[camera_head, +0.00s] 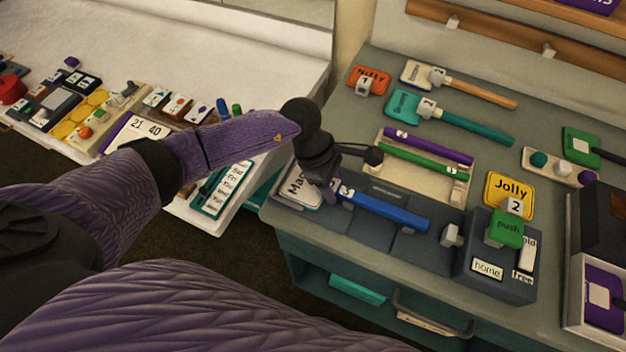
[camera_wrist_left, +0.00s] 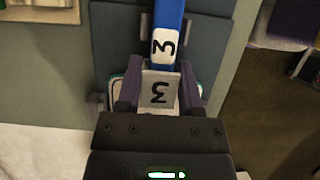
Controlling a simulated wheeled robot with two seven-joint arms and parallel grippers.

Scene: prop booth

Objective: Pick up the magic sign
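The magic sign has a pale plate (camera_head: 297,186) with dark lettering that begins "Mag", and a blue handle (camera_head: 390,211) marked 3. It lies along a dark blue-grey holder on the table. My right gripper is not in view.
Green and purple sticks lie in a cream tray (camera_head: 458,190) behind the sign. The Jolly sign (camera_head: 508,188) and a green push block (camera_head: 507,228) stand to the right. Nifty (camera_head: 368,80) and teal (camera_head: 403,103) signs lie farther back. A white table (camera_head: 200,60) is at left.

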